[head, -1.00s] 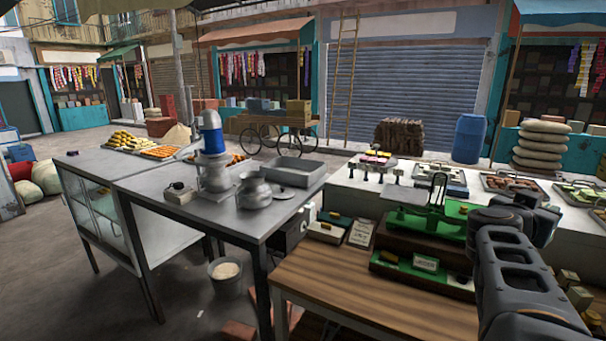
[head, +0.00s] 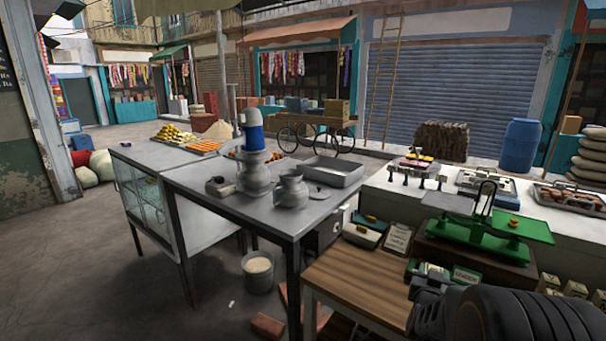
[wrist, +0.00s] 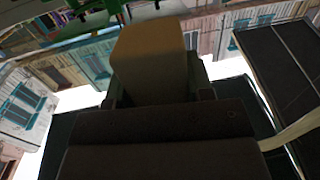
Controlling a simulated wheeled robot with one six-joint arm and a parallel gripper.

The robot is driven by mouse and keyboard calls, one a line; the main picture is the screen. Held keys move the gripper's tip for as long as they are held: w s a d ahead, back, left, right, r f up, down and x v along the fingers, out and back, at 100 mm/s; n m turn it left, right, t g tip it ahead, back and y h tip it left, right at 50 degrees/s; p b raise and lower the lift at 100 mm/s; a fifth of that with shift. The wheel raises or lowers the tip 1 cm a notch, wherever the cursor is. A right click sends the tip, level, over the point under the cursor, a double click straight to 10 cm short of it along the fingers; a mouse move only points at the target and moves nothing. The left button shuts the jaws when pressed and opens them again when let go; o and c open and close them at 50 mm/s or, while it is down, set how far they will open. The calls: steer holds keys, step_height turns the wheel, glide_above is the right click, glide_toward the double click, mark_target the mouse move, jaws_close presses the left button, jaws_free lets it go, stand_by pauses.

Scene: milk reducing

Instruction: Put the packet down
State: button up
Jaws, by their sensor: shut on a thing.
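The packet (wrist: 150,52) is a plain tan, box-shaped block in the upper middle of the wrist view. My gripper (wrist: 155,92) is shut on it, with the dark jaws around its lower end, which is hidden. The packet stands out beyond the jaws. In the head view only a dark part of my arm shows at the bottom right. The packet and the jaws cannot be made out there.
A wooden table (head: 352,289) has clear boards at front. A green scale (head: 490,232) stands behind it. A steel table (head: 215,190) at the left holds a blue-topped mixer (head: 253,155), a pot (head: 291,190) and a grey tray (head: 335,171). A bucket (head: 258,270) stands on the floor.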

steer(key=s+a+f+n+t+y, duration=0.1)
steer(key=a+f+n+t+y, duration=0.45)
steer(key=a+f, duration=1.5)
steer(key=s+f+n+g+y, duration=0.1)
steer(key=s+f+g+y, duration=0.1)
steer(key=s+f+y, duration=0.2)
step_height(320, 180, down, 2)
steer(key=shift+s+f+g, duration=0.2)
steer(key=shift+s+g, duration=0.05)
steer(key=shift+g, duration=0.1)
steer(key=shift+a, duration=0.1)
